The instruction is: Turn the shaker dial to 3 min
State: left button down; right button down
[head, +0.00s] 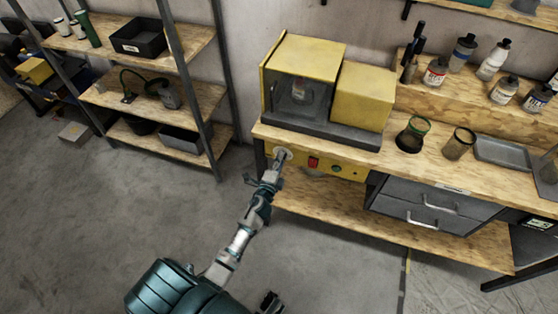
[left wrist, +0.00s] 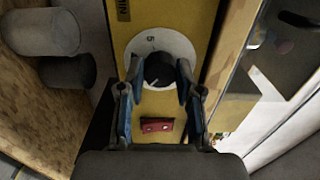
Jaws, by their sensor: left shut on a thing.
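The shaker (head: 362,95) is a yellow machine with a clear-fronted chamber, standing on a wooden bench. Its dial (head: 285,150) is on the yellow front panel below, at the left end. In the left wrist view the dial is a black knob (left wrist: 160,72) on a white disc (left wrist: 140,46) with a "5" visible; a pale pointer line shows on the knob, but the setting cannot be read. My left gripper (head: 278,162) is shut on the knob, one finger each side, also in the left wrist view (left wrist: 160,75). A dark part at the bottom edge may be my right gripper (head: 270,303).
Shelves (head: 150,88) stand left. The floor in front is clear.

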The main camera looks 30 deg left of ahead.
pick_arm(q)
jog(key=m, duration=0.4)
jog(key=shift+d+f, duration=0.2)
jog(key=shift+d, duration=0.05)
pick_arm(e)
jog(key=shift+s+f, duration=0.1)
jog(key=shift+f, duration=0.25)
jog(key=shift+s, duration=0.25)
pick_arm(q)
jog(key=c, duration=0.8)
grip_release()
jog(key=shift+o, duration=0.2)
jog(key=v, duration=1.2)
pick_arm(e)
jog(key=shift+w+d, duration=0.1)
jog(key=shift+w, duration=0.3)
pick_arm(q)
jog(key=shift+f, duration=0.2)
pick_arm(e)
jog(key=shift+r, duration=0.1)
